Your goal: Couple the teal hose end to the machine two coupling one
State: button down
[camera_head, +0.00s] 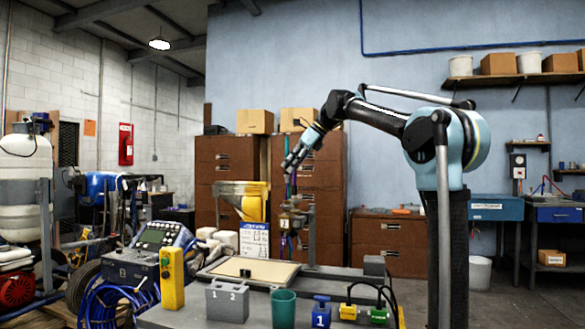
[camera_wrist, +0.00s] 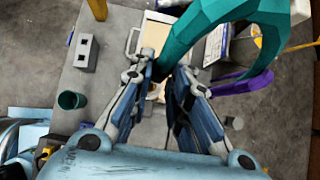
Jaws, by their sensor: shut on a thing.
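My gripper (camera_head: 291,163) is raised over the back of the bench in the head view. In the wrist view my gripper (camera_wrist: 167,70) has its fingers around the end of a thick teal hose (camera_wrist: 212,25), which arches away to the upper right. The fingertips partly hide the held end. A machine marked 2 (camera_head: 146,268), with a control panel, stands at the left in the head view. I cannot make out its coupling one. A grey block marked 1 and 2 (camera_head: 227,301) stands on the bench and shows in the wrist view (camera_wrist: 86,52).
A purple hose (camera_wrist: 243,82) runs right of my gripper. A post with brass fittings (camera_head: 292,217) stands below it. On the bench are a yellow control box (camera_head: 172,279), a teal cup (camera_head: 283,309), a blue block marked 1 (camera_head: 321,313) and a shallow tray (camera_head: 247,272).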

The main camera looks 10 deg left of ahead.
jog(key=shift+f, duration=2.8)
jog(key=shift+s, duration=0.1)
jog(key=shift+f, duration=1.55)
dwell(1.3)
jog(key=c, duration=1.4)
grip_release()
jog(key=shift+c, duration=0.2)
jog(key=o, duration=0.3)
jog(key=shift+o, duration=0.2)
